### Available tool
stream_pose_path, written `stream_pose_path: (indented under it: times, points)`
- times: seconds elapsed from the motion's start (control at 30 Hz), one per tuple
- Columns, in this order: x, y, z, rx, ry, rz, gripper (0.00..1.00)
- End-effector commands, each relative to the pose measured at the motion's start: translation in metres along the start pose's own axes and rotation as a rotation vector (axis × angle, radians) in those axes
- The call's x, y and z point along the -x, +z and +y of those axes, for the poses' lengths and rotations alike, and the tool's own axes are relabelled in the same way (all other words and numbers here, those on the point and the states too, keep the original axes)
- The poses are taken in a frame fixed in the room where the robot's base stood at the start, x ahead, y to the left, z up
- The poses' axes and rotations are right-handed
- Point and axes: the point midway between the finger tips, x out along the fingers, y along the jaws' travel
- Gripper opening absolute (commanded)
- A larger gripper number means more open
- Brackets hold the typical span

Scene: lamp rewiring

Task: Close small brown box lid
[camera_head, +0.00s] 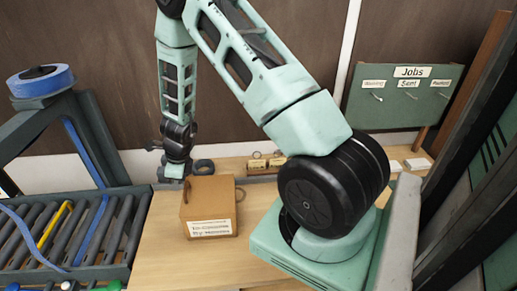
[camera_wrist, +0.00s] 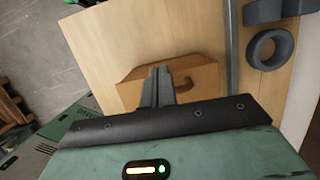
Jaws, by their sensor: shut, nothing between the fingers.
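The small brown box (camera_head: 209,219) stands on the wooden table, with a white handwritten label on its front. Its top face looks closed or nearly flat in the head view, and a dark curved handle or loop shows at its back edge. In the wrist view the box (camera_wrist: 200,78) lies just beyond the fingertips, with a dark hook-shaped piece on its face. My gripper (camera_head: 174,172) is at the back left of the box, near its top edge. In the wrist view my gripper (camera_wrist: 160,72) has its fingers together and holds nothing. Whether they touch the box I cannot tell.
A roller conveyor (camera_head: 70,235) with blue and yellow strips is at the left. A dark ring (camera_head: 203,167) lies behind the box and small wooden pieces (camera_head: 257,164) lie at the back. A green Jobs board (camera_head: 405,95) stands at the back right. The table front is clear.

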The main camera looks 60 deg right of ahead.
Motion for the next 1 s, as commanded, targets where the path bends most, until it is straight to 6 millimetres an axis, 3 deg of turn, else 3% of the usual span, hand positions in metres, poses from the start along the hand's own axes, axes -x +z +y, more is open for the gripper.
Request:
stream_pose_path:
  times: [0.63, 1.0]
  points:
    - [-0.004, -0.009, 0.001, 0.001, 0.000, 0.031, 0.00]
    - [0.010, -0.005, 0.001, 0.002, 0.000, 0.031, 0.00]
